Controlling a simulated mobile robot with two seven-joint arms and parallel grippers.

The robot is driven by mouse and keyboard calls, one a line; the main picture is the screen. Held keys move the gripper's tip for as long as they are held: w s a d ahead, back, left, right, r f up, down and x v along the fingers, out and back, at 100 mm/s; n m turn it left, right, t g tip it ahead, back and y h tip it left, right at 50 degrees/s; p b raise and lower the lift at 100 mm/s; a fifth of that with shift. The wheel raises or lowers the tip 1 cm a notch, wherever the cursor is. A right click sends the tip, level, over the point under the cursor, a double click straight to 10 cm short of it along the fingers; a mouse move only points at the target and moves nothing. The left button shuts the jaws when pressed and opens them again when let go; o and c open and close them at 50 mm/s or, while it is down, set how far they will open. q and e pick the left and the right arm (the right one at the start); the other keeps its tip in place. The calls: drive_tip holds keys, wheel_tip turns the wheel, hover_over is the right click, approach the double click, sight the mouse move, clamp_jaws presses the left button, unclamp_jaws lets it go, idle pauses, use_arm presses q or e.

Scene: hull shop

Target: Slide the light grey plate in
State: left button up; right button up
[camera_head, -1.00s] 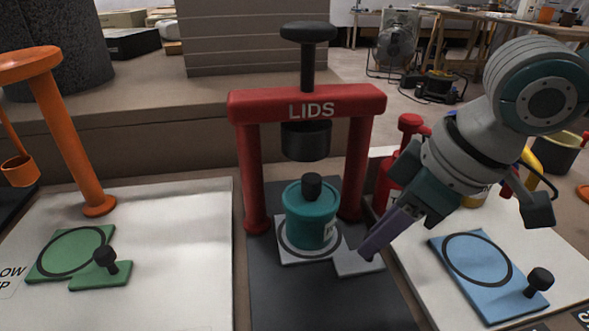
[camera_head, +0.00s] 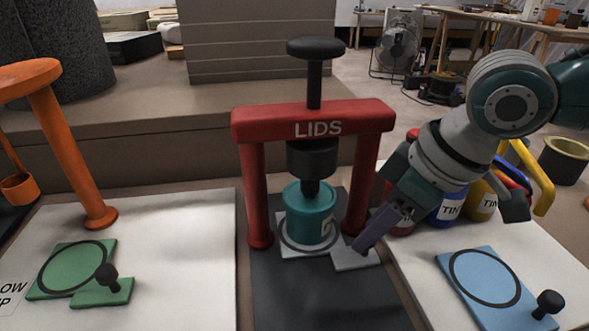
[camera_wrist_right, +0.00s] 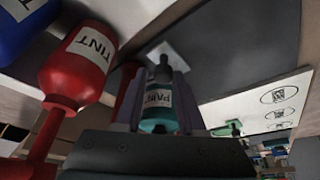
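The light grey plate (camera_head: 346,259) lies flat on the dark strip of the red LIDS press. A teal paint tin (camera_head: 309,214) with a black knob stands upright on its ringed part, under the black ram. My right gripper (camera_head: 366,243) points down at the plate's front-right tab. Its purple fingers seem closed around the tab's dark handle knob, which they mostly hide. My left gripper is not in view.
The red press (camera_head: 255,195) has a post on either side of the tin. A green plate (camera_head: 75,268) lies left beside an orange stand (camera_head: 68,150). A blue plate (camera_head: 485,278) lies right. Tint bottles (camera_head: 450,207) stand behind my right gripper.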

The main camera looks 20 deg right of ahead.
drive_tip(key=shift+o, duration=1.3)
drive_tip(key=shift+r, duration=0.1)
drive_tip(key=shift+s+r+p, duration=0.1)
drive_tip(key=shift+r+p, duration=0.25)
drive_tip(key=shift+r, duration=0.05)
drive_tip(key=p+v, duration=0.4)
drive_tip(key=v, duration=0.5)
